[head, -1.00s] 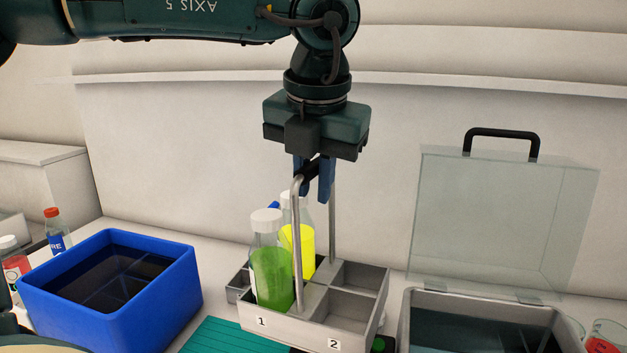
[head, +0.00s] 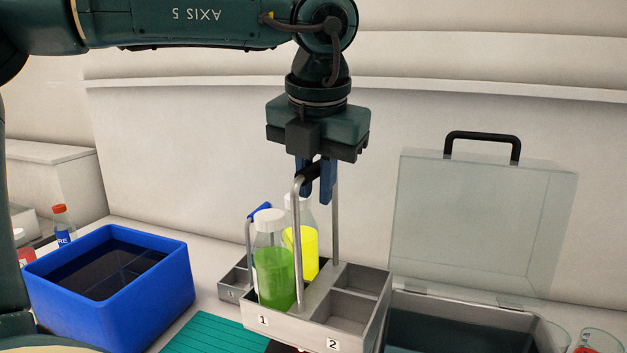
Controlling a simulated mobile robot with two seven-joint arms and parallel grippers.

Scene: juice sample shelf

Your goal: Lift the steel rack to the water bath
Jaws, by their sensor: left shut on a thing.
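The steel rack (head: 285,324) is a grey compartment tray with a tall handle, labelled 1 and 2 at the front. My left gripper (head: 318,183) is shut on the black grip at the top of its handle. The rack hangs level. A green-filled bottle (head: 274,276) and a yellow-filled bottle (head: 305,250), both white-capped, stand in its left compartments; the right compartments look empty. The water bath (head: 460,338) is a steel tank at the lower right, with its clear, black-handled lid (head: 480,215) standing open behind it. My right gripper is not in view.
A blue bin (head: 120,305) with a dark inside stands on the left. A small red-capped bottle (head: 62,226) is behind it. A teal mat (head: 213,336) lies in front of the rack. A smaller grey carrier (head: 234,283) is behind it. Glass beakers (head: 599,342) stand right of the bath.

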